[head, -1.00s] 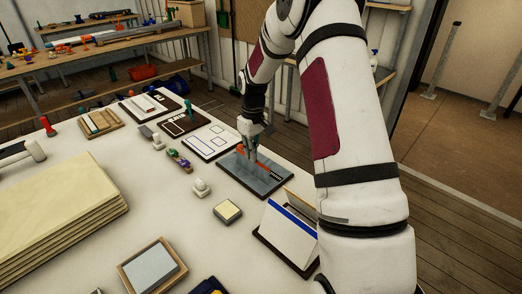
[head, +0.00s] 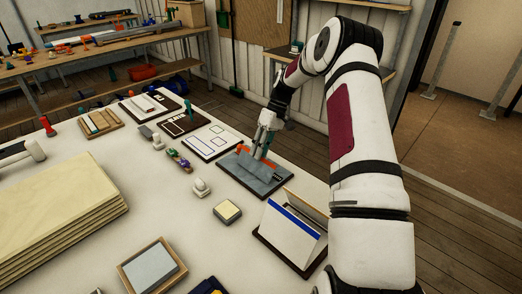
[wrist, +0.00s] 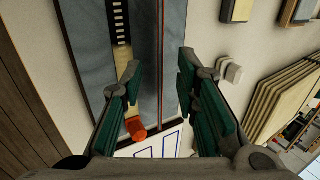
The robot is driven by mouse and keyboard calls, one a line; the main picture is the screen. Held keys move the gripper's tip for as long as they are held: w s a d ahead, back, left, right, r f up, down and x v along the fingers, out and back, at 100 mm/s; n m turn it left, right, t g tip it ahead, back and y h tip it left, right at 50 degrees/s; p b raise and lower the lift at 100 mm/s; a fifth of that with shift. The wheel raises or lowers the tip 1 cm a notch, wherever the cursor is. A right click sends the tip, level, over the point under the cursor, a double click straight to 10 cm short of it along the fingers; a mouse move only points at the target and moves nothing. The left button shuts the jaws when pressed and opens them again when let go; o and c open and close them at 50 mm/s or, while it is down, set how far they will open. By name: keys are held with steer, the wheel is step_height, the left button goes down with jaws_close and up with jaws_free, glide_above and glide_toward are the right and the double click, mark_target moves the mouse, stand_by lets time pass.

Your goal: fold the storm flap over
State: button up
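The storm flap appears to be the grey strip (wrist: 146,60) on a grey panel board (head: 237,178). In the head view my gripper (head: 262,146) is over the board's far side.
A white board with blue outlines (head: 211,142) lies beside the panel. A standing white card with a blue stripe (head: 290,230) is on the near side. A small white knob (head: 201,188) and a yellow-topped block (head: 227,211) sit nearby. The table's far edge borders the floor.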

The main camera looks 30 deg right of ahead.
steer(key=shift+c, duration=0.3)
steer(key=shift+c, duration=0.9)
steer(key=b+v, duration=0.1)
steer(key=v, duration=0.5)
steer(key=shift+a+r, duration=0.25)
steer(key=shift+r, duration=0.3)
